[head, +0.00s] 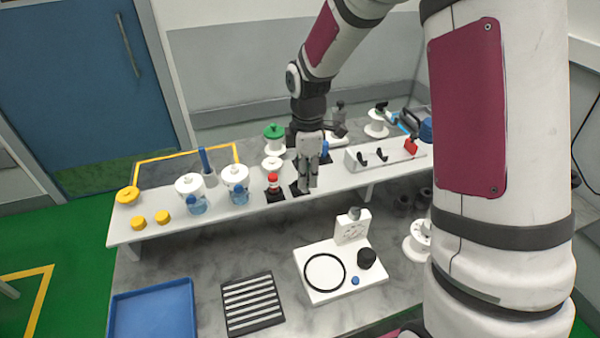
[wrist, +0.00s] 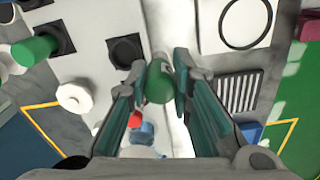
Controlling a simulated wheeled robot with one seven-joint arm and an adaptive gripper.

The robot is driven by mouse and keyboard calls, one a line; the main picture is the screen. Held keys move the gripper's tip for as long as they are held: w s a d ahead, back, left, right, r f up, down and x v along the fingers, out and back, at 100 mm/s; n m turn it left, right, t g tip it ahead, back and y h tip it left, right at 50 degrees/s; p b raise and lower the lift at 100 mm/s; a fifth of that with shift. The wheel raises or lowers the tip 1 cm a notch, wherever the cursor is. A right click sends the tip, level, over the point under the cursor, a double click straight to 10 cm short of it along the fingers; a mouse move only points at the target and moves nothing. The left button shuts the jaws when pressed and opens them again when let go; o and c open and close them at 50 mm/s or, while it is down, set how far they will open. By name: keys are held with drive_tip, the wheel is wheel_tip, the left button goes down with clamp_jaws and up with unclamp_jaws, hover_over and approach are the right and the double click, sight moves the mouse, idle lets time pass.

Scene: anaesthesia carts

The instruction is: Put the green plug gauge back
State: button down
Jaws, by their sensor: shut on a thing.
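My gripper (head: 307,184) hangs over the front edge of the long white shelf, pointing down. In the wrist view its fingers (wrist: 160,78) are shut on the green plug gauge (wrist: 158,87), whose rounded green end shows between them. In the head view the fingers hide the gauge.
A red-topped plug (head: 273,183) stands close left of my gripper. A blue piece (head: 325,148) is behind it. A green-topped white spool (head: 275,136) stands at the back. The worktop below has a blue tray (head: 150,310).

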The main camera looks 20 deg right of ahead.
drive_tip(key=w, duration=0.4)
drive_tip(key=shift+w+f, duration=0.15)
drive_tip(key=shift+f, duration=0.05)
drive_tip(key=shift+w+f+p, duration=0.2)
drive_tip(key=shift+f+p, duration=0.05)
drive_tip(key=shift+f, duration=0.65)
drive_tip(key=shift+w+f+p, duration=0.15)
drive_tip(key=shift+f+p, duration=0.1)
drive_tip(key=shift+f, duration=0.6)
drive_tip(key=shift+f, duration=0.15)
drive_tip(key=c, duration=1.4)
unclamp_jaws()
